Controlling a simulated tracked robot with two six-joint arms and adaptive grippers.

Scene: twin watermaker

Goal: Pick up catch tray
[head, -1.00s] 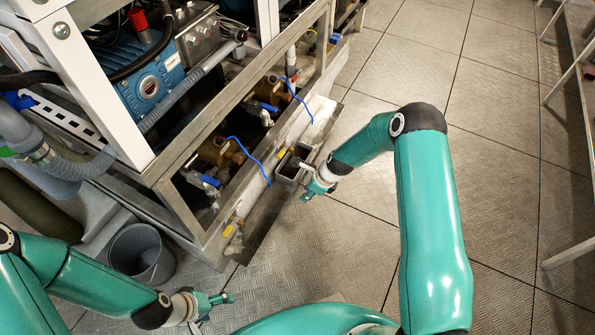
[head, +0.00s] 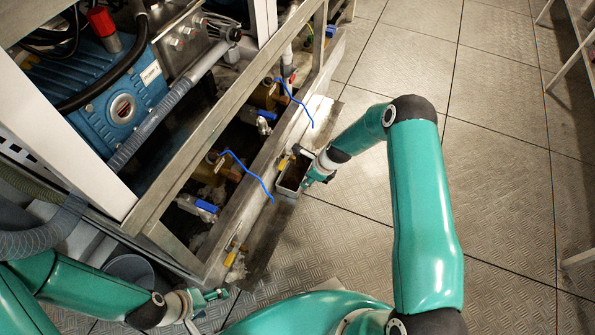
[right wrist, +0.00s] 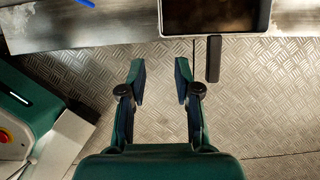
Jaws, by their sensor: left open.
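The catch tray (head: 287,191) is a small open grey metal tray with dark contents, on the ledge along the foot of the machine frame. In the right wrist view the tray (right wrist: 217,34) is at the top, with a dark handle (right wrist: 213,60) sticking out towards my gripper. My right gripper (head: 313,178) is beside the tray on its floor side. In the right wrist view my right gripper (right wrist: 160,72) is open and empty, with the handle just right of its fingers. My left gripper (head: 215,296) is open and empty, low in the head view.
The machine frame (head: 222,95) with a blue pump (head: 118,108), valves and blue cables rises behind the tray. A grey bucket (head: 131,268) is partly hidden behind my left arm. The metal floor (head: 485,190) to the right is clear. A bench stands at the far right edge.

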